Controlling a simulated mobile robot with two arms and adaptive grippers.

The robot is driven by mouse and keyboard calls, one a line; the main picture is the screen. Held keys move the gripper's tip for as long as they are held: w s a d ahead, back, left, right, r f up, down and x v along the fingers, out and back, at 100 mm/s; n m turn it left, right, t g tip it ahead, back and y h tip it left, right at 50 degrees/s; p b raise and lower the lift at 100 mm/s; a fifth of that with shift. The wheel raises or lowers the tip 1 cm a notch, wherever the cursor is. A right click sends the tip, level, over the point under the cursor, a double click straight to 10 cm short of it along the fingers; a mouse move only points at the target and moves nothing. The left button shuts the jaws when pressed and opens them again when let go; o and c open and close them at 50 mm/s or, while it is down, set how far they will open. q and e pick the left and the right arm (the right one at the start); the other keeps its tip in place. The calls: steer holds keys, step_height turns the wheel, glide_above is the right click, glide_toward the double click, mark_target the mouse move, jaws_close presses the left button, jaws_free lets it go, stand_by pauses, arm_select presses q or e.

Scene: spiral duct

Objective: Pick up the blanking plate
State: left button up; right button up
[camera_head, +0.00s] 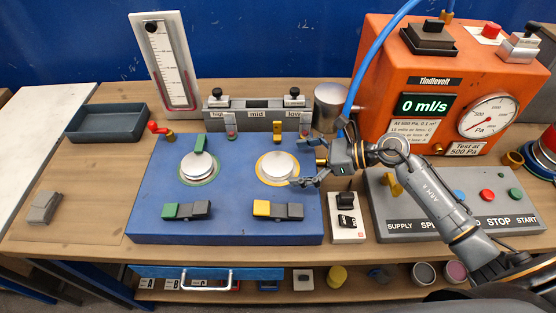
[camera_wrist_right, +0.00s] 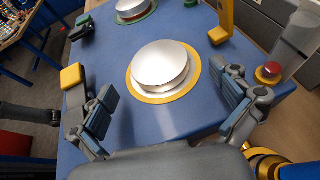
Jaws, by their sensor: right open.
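Two round silver plates lie on the blue box (camera_head: 230,225); I cannot tell by looks which one is named the blanking plate. One silver plate (camera_head: 277,167) sits within a yellow ring on the right; it also shows in the right wrist view (camera_wrist_right: 160,66). My right gripper (camera_head: 304,164) is at the right side of the yellow-ringed plate. In the right wrist view its open fingers (camera_wrist_right: 168,88) stand apart, nearer the camera than the plate, with nothing between them. My left gripper is out of view.
A yellow lever (camera_head: 277,132) stands behind the right plate. Yellow-and-grey (camera_head: 278,209) and green-and-grey (camera_head: 187,210) clamps lie in front. The orange tester (camera_head: 455,80) with a blue hose and the grey control panel (camera_head: 455,205) fill the right. An empty dark tray (camera_head: 107,122) is at left.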

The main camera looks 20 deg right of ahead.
mark_target(276, 163)
steer(key=shift+w+a+f+p, duration=0.1)
steer(key=shift+w+a+p, duration=0.15)
steer(key=shift+a, duration=0.4)
steer(key=shift+w+a+f+p, duration=0.1)
steer(key=shift+w+a+p, duration=0.15)
steer(key=shift+a, duration=0.35)
steer(key=shift+w+a+f, duration=0.2)
steer(key=shift+a+f, duration=0.1)
steer(key=shift+a, duration=0.05)
steer(key=c, duration=1.4)
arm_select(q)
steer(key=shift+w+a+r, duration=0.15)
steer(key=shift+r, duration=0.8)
arm_select(e)
steer(key=shift+d, duration=0.1)
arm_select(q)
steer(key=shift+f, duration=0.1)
arm_select(e)
steer(key=shift+r, duration=0.15)
